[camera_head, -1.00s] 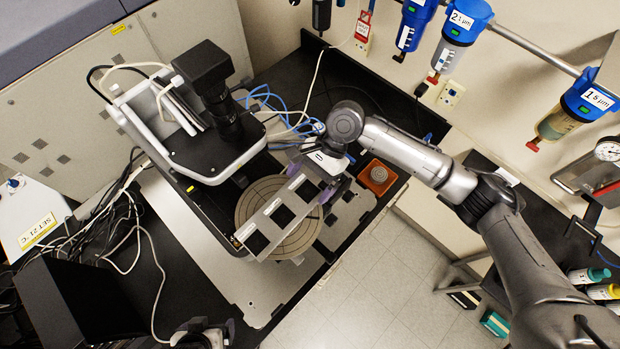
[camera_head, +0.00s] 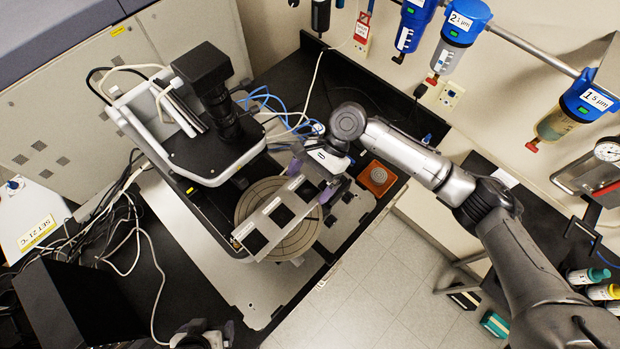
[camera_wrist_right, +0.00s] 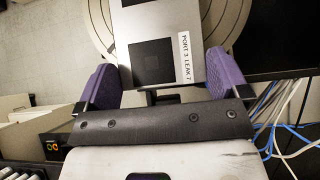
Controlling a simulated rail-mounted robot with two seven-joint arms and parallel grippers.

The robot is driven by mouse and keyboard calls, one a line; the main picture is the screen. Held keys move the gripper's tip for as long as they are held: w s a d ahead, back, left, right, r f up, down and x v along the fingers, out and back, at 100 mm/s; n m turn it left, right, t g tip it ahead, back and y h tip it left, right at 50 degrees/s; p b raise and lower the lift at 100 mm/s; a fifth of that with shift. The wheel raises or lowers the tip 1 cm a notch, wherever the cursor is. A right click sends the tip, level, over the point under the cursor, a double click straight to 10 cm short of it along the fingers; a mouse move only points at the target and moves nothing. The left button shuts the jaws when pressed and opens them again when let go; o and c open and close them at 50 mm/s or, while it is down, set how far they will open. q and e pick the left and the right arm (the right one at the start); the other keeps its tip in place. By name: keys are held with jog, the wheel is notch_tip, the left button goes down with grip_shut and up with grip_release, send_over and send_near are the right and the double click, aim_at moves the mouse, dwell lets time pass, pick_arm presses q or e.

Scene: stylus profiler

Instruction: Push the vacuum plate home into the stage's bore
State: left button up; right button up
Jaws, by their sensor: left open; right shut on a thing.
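A round beige plate with concentric grooves (camera_head: 311,238), which looks like the vacuum plate, lies under the profiler's head. It also shows at the top of the right wrist view (camera_wrist_right: 97,28). The bore is hidden, and I cannot tell how deep the plate sits. My right gripper (camera_head: 329,193) is shut on a flat grey bar with black squares (camera_head: 264,226), its purple fingers on either side. The bar extends over the round plate; I cannot tell whether they touch. My left gripper (camera_head: 208,334) is open at the bottom edge, away from the plate.
The profiler's head with a black camera (camera_head: 205,75) overhangs the plate's upper left. An orange square holder (camera_head: 377,178) stands right of my right gripper. Blue and white tubes (camera_head: 290,115) run behind it. A black monitor (camera_head: 75,300) and cables are at left.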

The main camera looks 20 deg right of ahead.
jog(key=shift+f, duration=0.4)
jog(key=shift+f, duration=0.35)
jog(key=shift+d+f, duration=0.1)
jog(key=shift+f, duration=0.15)
dwell(0.7)
jog(key=shift+r, duration=0.15)
jog(key=shift+r, duration=0.95)
